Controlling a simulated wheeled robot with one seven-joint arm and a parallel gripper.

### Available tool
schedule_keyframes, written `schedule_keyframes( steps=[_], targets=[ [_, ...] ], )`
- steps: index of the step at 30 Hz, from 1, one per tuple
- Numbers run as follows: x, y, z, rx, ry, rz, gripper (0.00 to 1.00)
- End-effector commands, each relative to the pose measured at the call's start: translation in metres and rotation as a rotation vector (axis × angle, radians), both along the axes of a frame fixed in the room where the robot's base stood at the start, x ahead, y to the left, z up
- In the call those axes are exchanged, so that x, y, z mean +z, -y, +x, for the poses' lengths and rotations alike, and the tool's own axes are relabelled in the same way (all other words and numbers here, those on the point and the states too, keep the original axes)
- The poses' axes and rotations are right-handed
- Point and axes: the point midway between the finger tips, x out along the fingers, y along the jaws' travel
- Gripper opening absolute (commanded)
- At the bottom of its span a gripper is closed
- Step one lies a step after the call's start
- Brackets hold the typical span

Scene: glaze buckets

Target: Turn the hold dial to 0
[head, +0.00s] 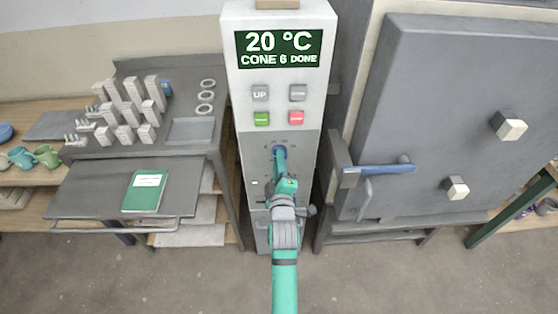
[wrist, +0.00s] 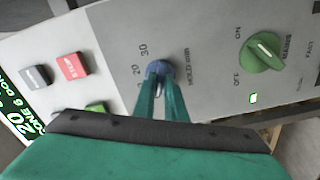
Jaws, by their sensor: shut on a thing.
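The hold dial (wrist: 160,68) is a small blue knob on the grey lower part of the kiln controller. In the wrist view its label reads HOLD MIN, and the marks 20 and 30 show beside it. My gripper (wrist: 162,84) is shut on the dial, with a teal finger on each side. The dial's pointer and the 0 mark are not clear. In the head view my gripper (head: 281,158) reaches up to the dial, and my arm covers the panel below it.
The controller display (head: 278,48) reads 20 °C, CONE 6 DONE. A green button (head: 262,118) and a red button (head: 296,118) sit above the dial. A green mains knob (wrist: 262,52) is beside it. The kiln door (head: 460,100) with a blue handle (head: 385,169) stands to the right.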

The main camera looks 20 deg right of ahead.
Motion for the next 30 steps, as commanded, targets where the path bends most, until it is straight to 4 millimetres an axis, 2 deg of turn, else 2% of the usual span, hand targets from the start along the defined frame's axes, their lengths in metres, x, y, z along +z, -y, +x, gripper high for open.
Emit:
schedule_keyframes(
  steps=[1, 2, 3, 4, 13, 17, 30],
  targets=[
    [-0.002, 0.000, 0.000, -0.001, -0.004, -0.001, 0.00],
    [-0.002, 0.000, 0.000, -0.001, -0.004, -0.001, 0.18],
    [-0.002, 0.000, 0.000, -0.001, -0.004, -0.001, 0.28],
    [-0.001, 0.000, 0.000, 0.000, -0.003, -0.001, 0.30],
    [-0.001, 0.000, -0.001, -0.001, -0.001, 0.000, 0.30],
    [-0.001, -0.003, -0.009, 0.000, -0.002, 0.000, 0.30],
    [-0.001, -0.023, -0.078, 0.000, -0.003, 0.000, 0.30]
  ],
)
